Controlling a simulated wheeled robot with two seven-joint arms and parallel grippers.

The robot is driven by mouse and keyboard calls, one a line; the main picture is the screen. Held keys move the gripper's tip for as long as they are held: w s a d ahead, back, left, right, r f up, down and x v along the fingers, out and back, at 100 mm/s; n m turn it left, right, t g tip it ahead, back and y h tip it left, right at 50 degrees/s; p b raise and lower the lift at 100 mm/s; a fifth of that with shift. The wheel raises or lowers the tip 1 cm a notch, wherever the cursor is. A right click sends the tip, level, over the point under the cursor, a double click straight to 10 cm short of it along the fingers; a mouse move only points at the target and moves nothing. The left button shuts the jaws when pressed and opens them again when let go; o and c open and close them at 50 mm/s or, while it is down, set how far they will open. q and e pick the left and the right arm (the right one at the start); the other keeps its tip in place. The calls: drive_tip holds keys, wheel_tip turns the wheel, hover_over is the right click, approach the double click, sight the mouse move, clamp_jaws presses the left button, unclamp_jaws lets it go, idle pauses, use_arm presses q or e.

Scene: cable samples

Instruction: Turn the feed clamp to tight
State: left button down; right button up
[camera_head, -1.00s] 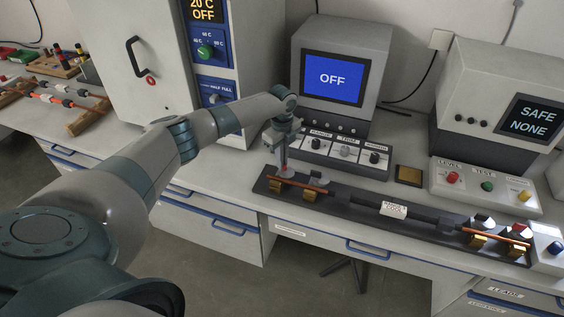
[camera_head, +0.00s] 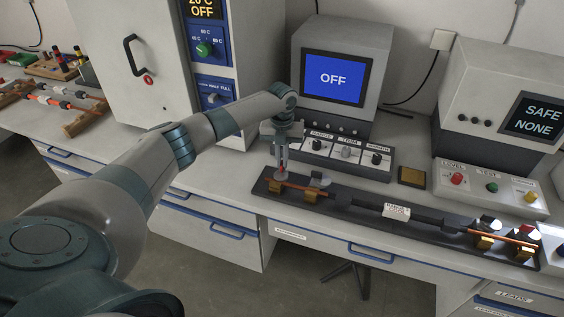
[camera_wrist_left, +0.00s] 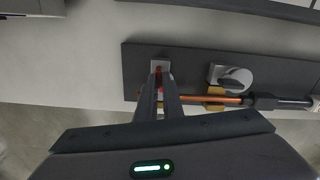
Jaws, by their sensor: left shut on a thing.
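My left gripper (camera_head: 282,170) points down at the left end of a long dark board (camera_head: 345,200). Its fingers are shut on a red clamp handle (camera_wrist_left: 158,80) on a light grey base in the left wrist view. The fingers cover much of the handle, and its marking cannot be read. Just right of it stands a grey round clamp knob (camera_wrist_left: 232,76), apart from the fingers, above a brass block. A copper-ended black cable (camera_head: 435,217) lies along the board with a white label (camera_head: 397,211). My right gripper is not in view.
A tester with a blue "OFF" screen (camera_head: 338,78) and a knob panel (camera_head: 345,152) stand behind the board. A box showing "SAFE NONE" (camera_head: 537,115) and a button panel (camera_head: 490,188) stand at right. Bare bench lies left of the board.

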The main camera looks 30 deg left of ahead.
use_arm(q)
drive_tip(key=shift+m+b, duration=0.3)
drive_tip(key=shift+m, duration=0.9)
drive_tip(key=shift+r, duration=0.1)
drive_tip(key=c, duration=1.9)
unclamp_jaws()
